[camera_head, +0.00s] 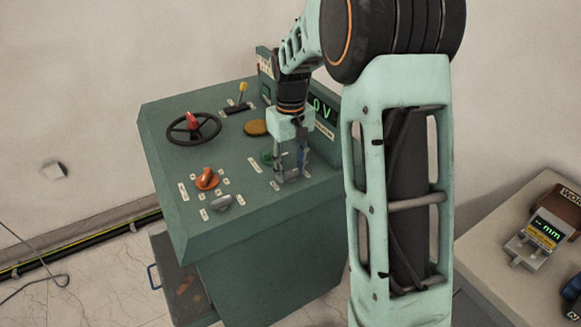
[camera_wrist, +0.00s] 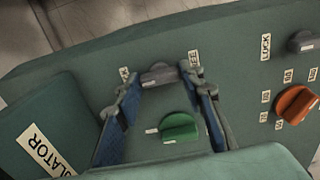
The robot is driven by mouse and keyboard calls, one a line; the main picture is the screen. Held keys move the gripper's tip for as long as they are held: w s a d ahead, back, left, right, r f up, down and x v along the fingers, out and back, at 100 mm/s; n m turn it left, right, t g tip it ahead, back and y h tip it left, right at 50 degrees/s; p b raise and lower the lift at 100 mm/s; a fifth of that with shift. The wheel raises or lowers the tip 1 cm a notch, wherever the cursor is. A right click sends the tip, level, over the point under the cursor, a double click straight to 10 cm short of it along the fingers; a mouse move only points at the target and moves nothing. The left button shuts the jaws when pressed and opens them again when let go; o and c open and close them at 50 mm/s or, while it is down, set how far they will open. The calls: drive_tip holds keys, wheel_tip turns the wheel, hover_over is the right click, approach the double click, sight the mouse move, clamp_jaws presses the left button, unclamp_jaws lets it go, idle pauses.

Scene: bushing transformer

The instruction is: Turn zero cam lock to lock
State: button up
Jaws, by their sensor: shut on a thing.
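A grey knob (camera_wrist: 158,76) sits on the green console (camera_head: 240,245), between two small labels, one ending in "CK" and one ending in "EE". In the wrist view my gripper (camera_wrist: 163,88) has a blue-padded finger at each side of this knob, and it is shut on the knob. In the head view my gripper (camera_head: 287,177) points down at the right part of the console top. The fingers there hide most of the knob. I cannot read the knob's exact angle against the labels.
A green knob (camera_wrist: 180,127) stands close by, between my fingers. An orange knob (camera_head: 206,180) and another grey knob (camera_head: 222,203) are to the left. A black handwheel (camera_head: 193,128), a yellow-tipped lever (camera_head: 242,88) and a lit display (camera_head: 322,108) stand farther back.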

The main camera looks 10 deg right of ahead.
sight(290, 171)
drive_tip(key=o, duration=1.2)
drive_tip(key=shift+c, duration=0.2)
wheel_tip(290, 171, up, 12)
drive_tip(key=shift+r, duration=0.1)
